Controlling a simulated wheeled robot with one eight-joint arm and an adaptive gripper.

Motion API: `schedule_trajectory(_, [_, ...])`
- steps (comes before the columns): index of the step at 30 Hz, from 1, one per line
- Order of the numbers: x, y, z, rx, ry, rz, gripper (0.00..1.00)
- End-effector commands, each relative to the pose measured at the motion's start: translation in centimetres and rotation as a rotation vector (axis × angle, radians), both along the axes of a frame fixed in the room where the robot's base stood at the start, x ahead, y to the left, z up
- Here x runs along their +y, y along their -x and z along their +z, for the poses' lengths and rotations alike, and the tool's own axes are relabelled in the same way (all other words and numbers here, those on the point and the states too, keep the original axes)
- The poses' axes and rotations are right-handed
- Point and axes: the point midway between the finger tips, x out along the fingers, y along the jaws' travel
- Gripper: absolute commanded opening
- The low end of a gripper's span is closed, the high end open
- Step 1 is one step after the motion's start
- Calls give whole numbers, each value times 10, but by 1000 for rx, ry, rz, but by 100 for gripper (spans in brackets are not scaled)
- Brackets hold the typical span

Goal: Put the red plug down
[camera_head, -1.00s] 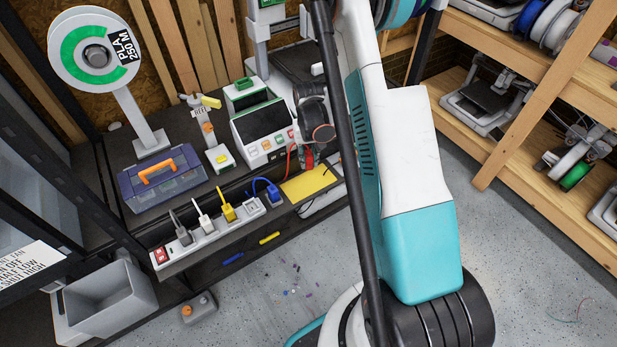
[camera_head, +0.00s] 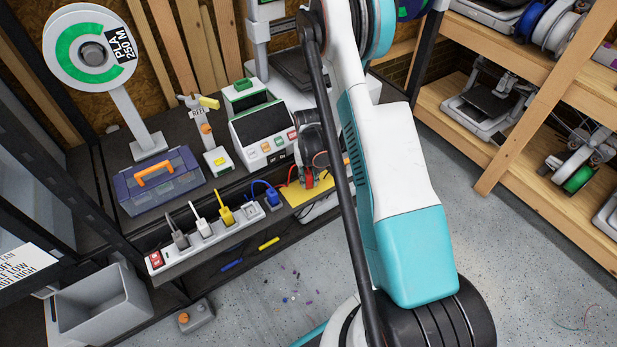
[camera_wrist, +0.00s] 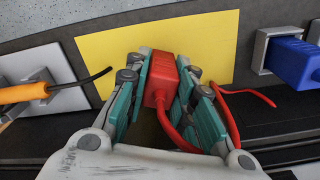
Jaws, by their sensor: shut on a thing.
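The red plug (camera_wrist: 162,80) is in my gripper (camera_wrist: 161,88), between its two teal-padded fingers, in the wrist view. Its red cable (camera_wrist: 180,138) hangs back toward the wrist and loops out to the right. A yellow mat (camera_wrist: 205,42) lies just beyond the plug. I cannot tell whether the plug touches it. In the head view the red plug (camera_head: 308,178) shows small at the end of my gripper (camera_head: 309,172), over the yellow mat (camera_head: 296,196). My arm hides part of the mat's right side.
A power strip (camera_head: 190,252) holds grey, white and yellow plugs. The white machine (camera_head: 262,135) stands behind.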

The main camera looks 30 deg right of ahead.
Motion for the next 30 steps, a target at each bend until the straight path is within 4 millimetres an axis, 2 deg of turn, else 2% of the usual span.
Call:
schedule_trajectory(3, [0, 0, -4, 0, 0, 0, 0])
schedule_trajectory(4, [0, 0, -3, 0, 0, 0, 30])
schedule_trajectory(6, [0, 0, -2, 0, 0, 0, 43])
schedule_trajectory(19, [0, 0, 2, 0, 0, 0, 43])
schedule_trajectory(23, [0, 0, 23, 0, 0, 0, 43])
schedule_trajectory(30, [0, 0, 75, 0, 0, 0, 43])
